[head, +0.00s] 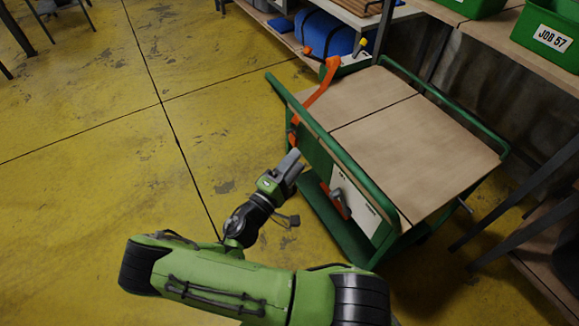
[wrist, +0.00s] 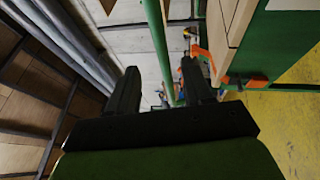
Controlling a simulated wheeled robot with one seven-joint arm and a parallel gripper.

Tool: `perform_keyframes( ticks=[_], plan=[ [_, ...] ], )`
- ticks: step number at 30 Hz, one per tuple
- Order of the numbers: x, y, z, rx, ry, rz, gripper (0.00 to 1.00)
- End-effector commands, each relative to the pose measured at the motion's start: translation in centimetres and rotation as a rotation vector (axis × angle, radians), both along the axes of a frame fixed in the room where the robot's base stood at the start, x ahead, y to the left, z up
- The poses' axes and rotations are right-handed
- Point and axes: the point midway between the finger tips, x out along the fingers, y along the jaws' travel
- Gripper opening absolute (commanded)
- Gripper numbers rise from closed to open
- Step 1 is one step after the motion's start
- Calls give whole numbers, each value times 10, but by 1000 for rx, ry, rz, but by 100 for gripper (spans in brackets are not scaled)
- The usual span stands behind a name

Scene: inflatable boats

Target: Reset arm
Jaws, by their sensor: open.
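My gripper (head: 288,166) is at the end of my green arm, over the yellow floor and close to the left side of the green cart (head: 342,160). In the wrist view my gripper (wrist: 157,88) shows two dark fingers spread apart, with nothing between them. The cart's green and wooden side (wrist: 250,45) shows at the right of the wrist view. I cannot tell whether the gripper touches the cart.
An orange strap (head: 318,95) hangs on the cart's left side. A tool with an orange handle (head: 337,200) is by the cart's white panel. A blue roll (head: 325,36) lies on a shelf behind. Green bins (head: 545,38) stand at top right. The yellow floor (head: 90,150) at left is mostly clear.

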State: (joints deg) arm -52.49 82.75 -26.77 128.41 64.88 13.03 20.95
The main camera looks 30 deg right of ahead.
Motion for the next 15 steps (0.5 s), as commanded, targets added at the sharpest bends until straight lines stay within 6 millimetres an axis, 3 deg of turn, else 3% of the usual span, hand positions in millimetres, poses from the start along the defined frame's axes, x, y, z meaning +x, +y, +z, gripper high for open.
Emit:
perform_keyframes(
  ticks=[4, 15],
  plan=[
    [-7, 16, -3, 0, -1, 2, 51],
    [-8, 17, -4, 0, -1, -1, 51]
  ],
)
